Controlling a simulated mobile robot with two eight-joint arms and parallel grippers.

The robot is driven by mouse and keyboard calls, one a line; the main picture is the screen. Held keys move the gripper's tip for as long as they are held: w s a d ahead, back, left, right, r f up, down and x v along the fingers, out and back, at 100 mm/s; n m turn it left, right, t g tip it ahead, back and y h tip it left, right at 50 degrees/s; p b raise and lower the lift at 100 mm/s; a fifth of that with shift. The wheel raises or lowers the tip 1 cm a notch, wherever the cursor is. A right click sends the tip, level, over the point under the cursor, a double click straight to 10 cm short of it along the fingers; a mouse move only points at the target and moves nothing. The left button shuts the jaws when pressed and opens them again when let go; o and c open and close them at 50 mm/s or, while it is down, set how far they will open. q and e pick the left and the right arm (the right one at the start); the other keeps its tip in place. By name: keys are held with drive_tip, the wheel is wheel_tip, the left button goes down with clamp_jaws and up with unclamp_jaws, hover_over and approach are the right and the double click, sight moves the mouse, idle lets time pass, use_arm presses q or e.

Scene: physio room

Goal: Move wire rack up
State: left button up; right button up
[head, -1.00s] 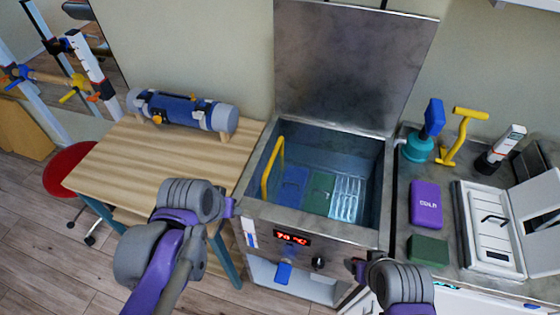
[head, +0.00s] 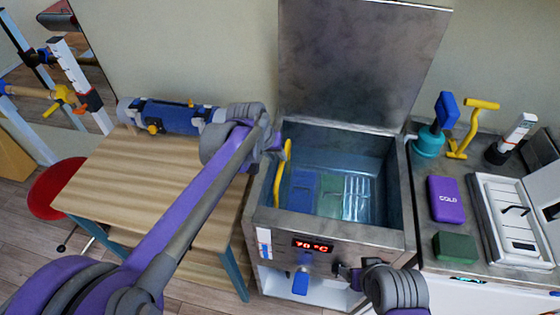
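The wire rack (head: 357,192) shows as pale bars low in the open water tank (head: 340,232), beside a blue pack (head: 301,188) and a green pack (head: 329,193). A yellow handle (head: 284,180) stands upright at the tank's left inner side; whether it joins the rack is unclear. My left gripper (head: 279,147) is at the tank's left rim, close to the handle's top. My arm hides its fingers, so contact and opening are unclear. My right gripper (head: 346,275) is in front of the tank's front panel, and its fingers are too small to read.
The tank's lid (head: 355,60) stands open behind it. A wooden table (head: 150,180) with a blue roller device (head: 170,115) is left. The right counter holds a purple cold pack (head: 446,200), a green block (head: 454,247) and a white case (head: 510,225).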

sight(282, 163)
use_arm(q)
drive_tip(key=shift+x, duration=2.1)
clamp_jaws()
